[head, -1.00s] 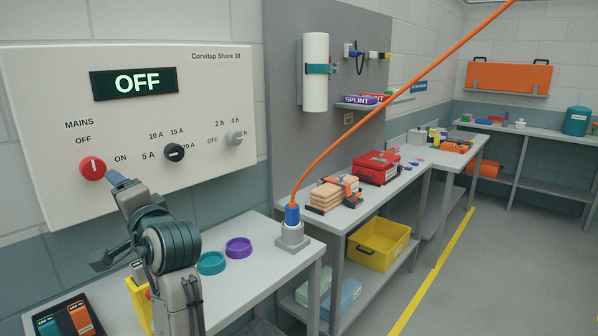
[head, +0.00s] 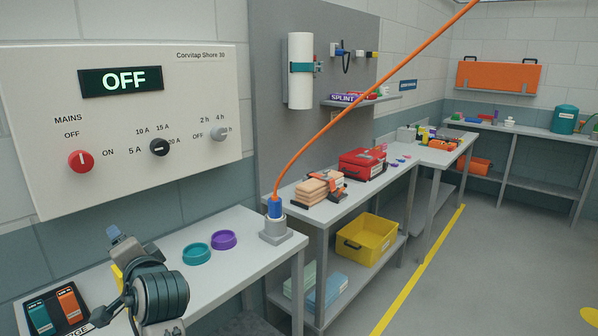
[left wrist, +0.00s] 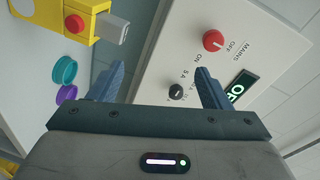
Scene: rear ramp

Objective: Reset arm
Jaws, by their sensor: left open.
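My left gripper (head: 116,238) is open and empty in the head view, low in front of the wall panel (head: 200,80) and apart from it. Its two spread fingers (left wrist: 160,80) also show in the left wrist view, with the panel behind them. The panel display (head: 121,81) reads OFF. The red mains knob (head: 80,161) has its white mark roughly upright; it also shows in the left wrist view (left wrist: 213,40). A black amp knob (head: 159,147) and a grey timer knob (head: 219,134) sit to its right. My right gripper is out of view.
The bench below holds a teal ring (head: 196,254), a purple ring (head: 223,240) and a grey socket (head: 276,230) with a blue plug and orange cable. A yellow unit with a red button (left wrist: 75,22) is partly hidden by my arm in the head view.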

